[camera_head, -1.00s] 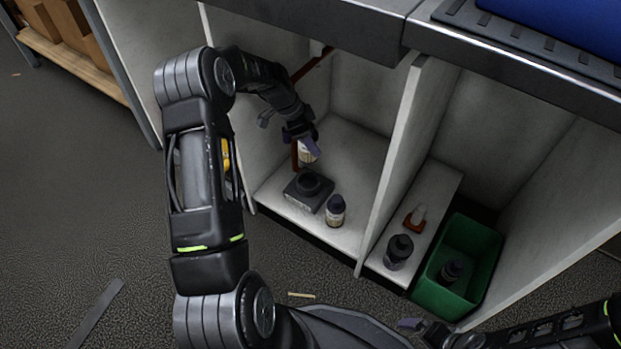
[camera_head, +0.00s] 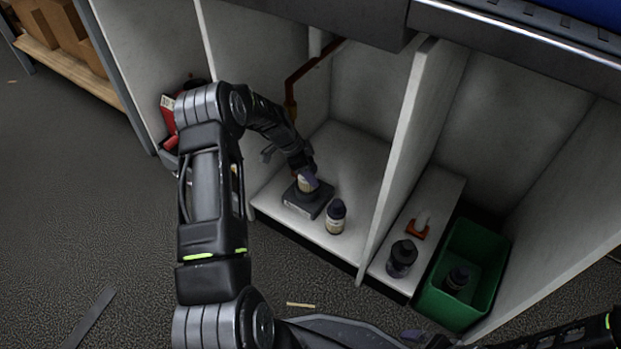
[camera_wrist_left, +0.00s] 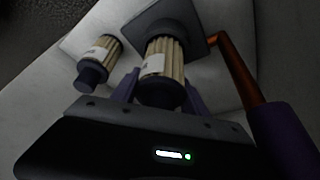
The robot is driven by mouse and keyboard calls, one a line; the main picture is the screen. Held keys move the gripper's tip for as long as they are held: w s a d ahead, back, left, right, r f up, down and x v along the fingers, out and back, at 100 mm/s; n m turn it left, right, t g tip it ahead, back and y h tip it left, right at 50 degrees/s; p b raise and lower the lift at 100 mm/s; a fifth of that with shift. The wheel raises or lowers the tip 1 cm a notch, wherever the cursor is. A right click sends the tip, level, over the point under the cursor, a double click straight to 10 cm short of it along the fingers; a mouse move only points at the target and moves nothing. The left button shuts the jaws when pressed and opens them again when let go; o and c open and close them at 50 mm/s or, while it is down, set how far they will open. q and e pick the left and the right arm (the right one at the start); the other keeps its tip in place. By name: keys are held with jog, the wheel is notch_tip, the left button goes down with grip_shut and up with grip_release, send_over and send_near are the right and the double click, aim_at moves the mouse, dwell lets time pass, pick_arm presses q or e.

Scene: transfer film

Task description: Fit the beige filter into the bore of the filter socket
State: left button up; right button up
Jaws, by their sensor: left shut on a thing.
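My left gripper (camera_head: 305,178) is shut on the beige filter (camera_wrist_left: 165,60), a pleated cylinder with a dark cap and pale label. The filter also shows between the fingers in the head view (camera_head: 304,185). The filter socket (camera_head: 308,203) is a dark square block on the compartment floor, directly below the gripper. In the left wrist view the socket (camera_wrist_left: 208,22) lies at the filter's far end. The filter's end meets the socket's collar, but I cannot tell how deep it is in the bore. My right gripper (camera_head: 425,338) is only partly visible at the bottom edge.
A second dark-capped beige filter (camera_head: 336,217) stands close to the socket's right. A red-brown pipe (camera_head: 308,72) runs behind. A divider (camera_head: 401,140) separates the right compartment, with a black-capped item (camera_head: 402,258), an orange item (camera_head: 416,230) and a green bin (camera_head: 482,262).

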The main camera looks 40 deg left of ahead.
pick_arm(q)
jog(key=shift+f, duration=1.25)
jog(key=shift+f+b, duration=0.1)
jog(key=shift+b, duration=0.3)
jog(key=shift+f, duration=0.15)
jog(key=o, duration=1.5)
jog(key=shift+o, duration=0.2)
jog(key=shift+r, duration=0.2)
jog(key=shift+r, duration=0.25)
jog(key=p+v, duration=0.4)
jog(key=v, duration=0.7)
jog(key=shift+r, duration=0.25)
